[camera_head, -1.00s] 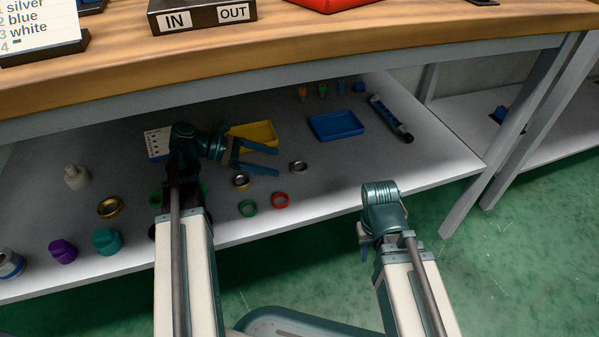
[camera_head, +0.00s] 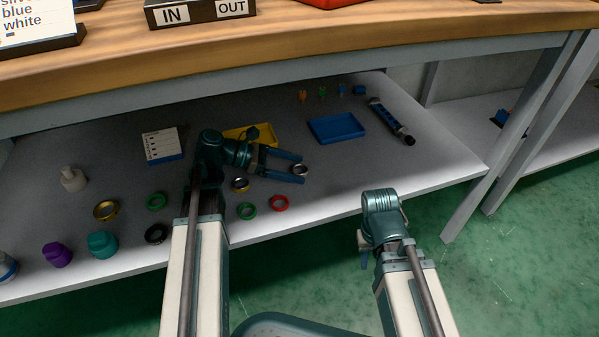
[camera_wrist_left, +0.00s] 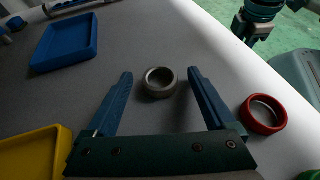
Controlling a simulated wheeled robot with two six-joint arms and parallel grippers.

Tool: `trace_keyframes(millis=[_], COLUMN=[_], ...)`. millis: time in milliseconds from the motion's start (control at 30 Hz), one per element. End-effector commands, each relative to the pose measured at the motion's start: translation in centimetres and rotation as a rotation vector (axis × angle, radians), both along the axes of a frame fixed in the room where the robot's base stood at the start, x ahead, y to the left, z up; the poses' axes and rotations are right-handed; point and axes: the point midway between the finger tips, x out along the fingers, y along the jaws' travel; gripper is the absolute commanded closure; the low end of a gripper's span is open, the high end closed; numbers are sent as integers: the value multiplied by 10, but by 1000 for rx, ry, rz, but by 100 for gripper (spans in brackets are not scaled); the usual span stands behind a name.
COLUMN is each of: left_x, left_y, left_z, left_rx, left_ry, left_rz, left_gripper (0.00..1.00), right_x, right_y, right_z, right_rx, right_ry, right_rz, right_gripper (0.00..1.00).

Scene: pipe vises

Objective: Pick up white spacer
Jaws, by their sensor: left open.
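A grey-silver ring (camera_head: 300,170) lies flat on the lower shelf, and in the left wrist view the same ring (camera_wrist_left: 159,92) sits between the fingertips, touching neither finger. It looks more silver than white, and no plainly white ring shows. My left gripper (camera_head: 298,167) is open and empty around it; its two fingers show on either side of the ring in the left wrist view (camera_wrist_left: 160,74). My right gripper (camera_head: 363,250) is off the shelf's front edge, mostly hidden behind its own wrist, so its jaws cannot be read.
A red ring (camera_head: 280,203), green ring (camera_head: 247,211) and brass-edged ring (camera_head: 240,188) lie nearby. Yellow (camera_head: 236,133) and blue (camera_head: 337,140) trays stand behind. Other rings, purple and teal pieces and a white bottle-like piece (camera_head: 73,178) are at left. The tabletop (camera_head: 350,27) overhangs the shelf.

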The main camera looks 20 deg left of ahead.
Motion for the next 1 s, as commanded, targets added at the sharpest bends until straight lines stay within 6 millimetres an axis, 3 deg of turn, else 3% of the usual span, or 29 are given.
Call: trace_keyframes(millis=[67, 533, 1000], left_x=[0, 0, 1], left_y=[0, 1, -2], left_z=[0, 0, 12], left_rx=[0, 0, 0], left_ry=[0, 0, 0], left_rz=[0, 0, -1], left_gripper=[14, 98, 100], right_x=[0, 0, 0], right_y=[0, 0, 0], right_z=[0, 0, 12], right_rx=[0, 0, 0], right_ry=[0, 0, 0], right_rz=[0, 0, 0], right_gripper=[65, 65, 65])
